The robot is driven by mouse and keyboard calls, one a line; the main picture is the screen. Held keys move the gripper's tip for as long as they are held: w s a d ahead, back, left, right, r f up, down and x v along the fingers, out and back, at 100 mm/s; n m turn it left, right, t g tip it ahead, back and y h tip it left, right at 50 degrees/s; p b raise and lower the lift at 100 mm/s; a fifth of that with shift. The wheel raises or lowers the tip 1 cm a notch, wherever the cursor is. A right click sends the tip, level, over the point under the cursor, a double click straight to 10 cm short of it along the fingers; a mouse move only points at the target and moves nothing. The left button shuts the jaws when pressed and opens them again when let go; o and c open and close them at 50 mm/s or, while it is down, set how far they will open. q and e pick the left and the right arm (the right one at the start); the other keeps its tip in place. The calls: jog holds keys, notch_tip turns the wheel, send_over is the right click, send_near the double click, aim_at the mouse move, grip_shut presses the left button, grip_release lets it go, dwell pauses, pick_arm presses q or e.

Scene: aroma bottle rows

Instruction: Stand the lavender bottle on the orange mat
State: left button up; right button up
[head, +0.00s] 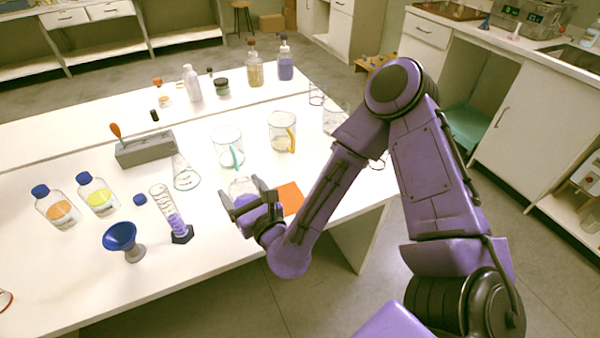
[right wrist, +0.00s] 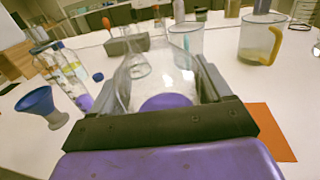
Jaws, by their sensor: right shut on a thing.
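My right gripper (head: 250,197) is shut on a clear glass vessel (head: 242,186) with lavender liquid low in it, which I take as the lavender bottle. In the right wrist view the vessel (right wrist: 158,78) stands between the two fingers, roughly upright. I cannot tell whether its base touches the table. The orange mat (head: 290,197) lies just right of the gripper, partly hidden by my arm. It also shows at the right in the wrist view (right wrist: 270,130). My left gripper is out of view.
A jug with a yellow handle (head: 282,130) and one with a teal handle (head: 228,146) stand behind. A graduated cylinder (head: 170,210) and a blue funnel (head: 120,237) stand left. A capped bottle of purple-blue liquid (head: 286,68) stands at the back.

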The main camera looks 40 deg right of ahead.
pick_arm(q)
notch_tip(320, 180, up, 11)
jog(key=p, duration=0.9)
pick_arm(e)
jog(key=s+d+r+m+g+h, duration=0.1)
jog(key=s+d+r+m+h, duration=0.15)
jog(key=s+r, duration=0.2)
jog(key=s+d+r+m+g+h, duration=0.1)
jog(key=s+d+r+m+h, duration=0.1)
jog(key=s+d+r+h, duration=0.3)
jog(key=shift+y, duration=0.25)
jog(key=w+d+f+b, duration=0.1)
jog(key=w+f+b, duration=0.3)
jog(key=f+b, duration=0.1)
jog(key=w+d+f+b, duration=0.2)
jog(key=w+f+b, duration=0.2)
jog(key=b, duration=0.1)
jog(key=w+d+f+b, duration=0.2)
jog(key=w+f+b, duration=0.1)
jog(key=f+b, duration=0.1)
jog(key=shift+w+f+b, duration=0.4)
jog(key=shift+f, duration=0.45)
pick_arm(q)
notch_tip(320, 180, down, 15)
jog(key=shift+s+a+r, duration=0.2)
pick_arm(e)
jog(key=shift+s, duration=0.1)
